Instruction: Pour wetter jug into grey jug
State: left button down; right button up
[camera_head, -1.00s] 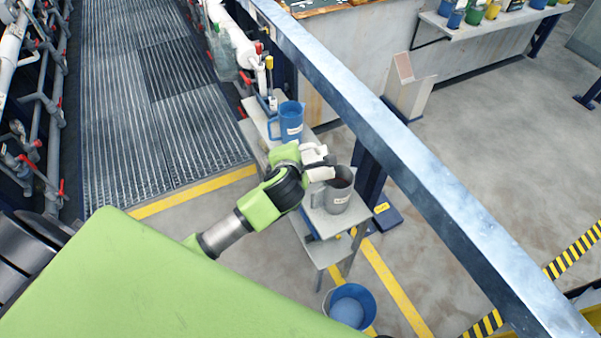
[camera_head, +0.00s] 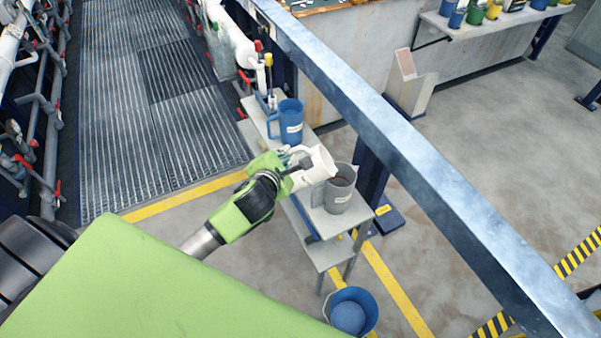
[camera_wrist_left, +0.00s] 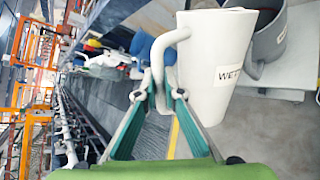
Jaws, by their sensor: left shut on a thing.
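The white wetter jug (camera_head: 318,164) is in my left gripper (camera_head: 296,168), which is shut on its handle. It is tilted, with its mouth toward the grey jug (camera_head: 339,190). The grey jug stands upright on the stepped stand and holds dark liquid. In the left wrist view the wetter jug (camera_wrist_left: 218,62) shows part of its label, and the left gripper's fingers (camera_wrist_left: 158,88) close on the handle. The grey jug (camera_wrist_left: 268,42) is just beyond it, partly hidden. I cannot see whether liquid is flowing. My right gripper is not in view.
A blue jug (camera_head: 290,124) stands on the stand's (camera_head: 326,256) far end. A blue bucket (camera_head: 349,312) is on the floor below. A long blue-grey rail (camera_head: 400,140) runs diagonally to the right of the stand.

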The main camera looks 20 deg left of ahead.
pick_arm(q)
jog(key=shift+a+f, duration=0.15)
jog(key=shift+f, duration=0.1)
jog(key=shift+s+a+f+n+t+h+b, duration=0.3)
jog(key=shift+f+n+t+h+b, duration=0.15)
jog(key=shift+b, duration=0.5)
jog(key=shift+s+a+f+n+t+h+b, duration=0.15)
jog(key=shift+a+f+n+t+h+b, duration=0.3)
jog(key=shift+b, duration=0.45)
jog(key=shift+d+n, duration=0.1)
jog(key=shift+n, duration=0.2)
jog(key=shift+b, duration=0.4)
jog(key=shift+r+n+t+h+b, duration=0.5)
jog(key=shift+n+t+b, duration=0.3)
jog(key=shift+n, duration=0.2)
jog(key=shift+r, duration=0.2)
